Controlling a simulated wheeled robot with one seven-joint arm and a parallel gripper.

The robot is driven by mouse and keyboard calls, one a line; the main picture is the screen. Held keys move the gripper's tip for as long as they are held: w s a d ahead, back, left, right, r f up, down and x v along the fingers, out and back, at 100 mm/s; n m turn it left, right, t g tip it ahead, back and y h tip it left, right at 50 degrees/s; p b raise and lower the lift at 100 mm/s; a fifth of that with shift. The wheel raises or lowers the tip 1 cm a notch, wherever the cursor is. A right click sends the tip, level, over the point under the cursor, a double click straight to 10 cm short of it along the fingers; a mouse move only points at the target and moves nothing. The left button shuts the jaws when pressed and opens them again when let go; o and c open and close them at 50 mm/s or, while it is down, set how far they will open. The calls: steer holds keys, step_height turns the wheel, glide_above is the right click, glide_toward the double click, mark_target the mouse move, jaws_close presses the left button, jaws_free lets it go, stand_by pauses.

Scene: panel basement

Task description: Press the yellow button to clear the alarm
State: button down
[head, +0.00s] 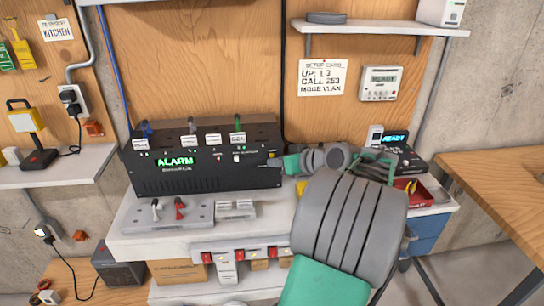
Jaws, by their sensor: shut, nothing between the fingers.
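The black alarm box (205,178) stands on the white bench, with "ALARM" lit in green on its front. A small yellow spot (272,155) shows at the right end of its front; it looks like the yellow button, but is too small to be sure. My gripper (280,163) is at that right end, close to the yellow spot, with its fingers shut and empty. I cannot tell whether the fingertips touch the box. My grey and green arm comes up from the lower right and hides part of the bench. Another yellow patch (300,187) shows beside the arm.
A panel with levers (170,212) lies in front of the box. Red switches (240,254) line the bench's front edge. A red tray (412,192) and a black device (404,152) with a lit display stand on the right. A shelf (380,28) hangs above.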

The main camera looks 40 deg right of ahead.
steer(key=shift+w, duration=0.1)
stand_by(0.3)
steer(key=shift+w+d, duration=0.25)
steer(key=shift+w+d, duration=0.2)
steer(key=shift+w, duration=0.1)
stand_by(0.6)
steer(key=shift+s+a, duration=0.1)
steer(key=shift+s+a+b, duration=0.4)
steer(key=shift+s+b, duration=0.05)
steer(key=shift+s, duration=0.05)
steer(key=s+a, duration=0.1)
steer(key=s+a+b, duration=0.1)
steer(key=s, duration=0.2)
steer(key=shift+s+a, duration=0.1)
steer(key=shift+a, duration=0.3)
stand_by(0.7)
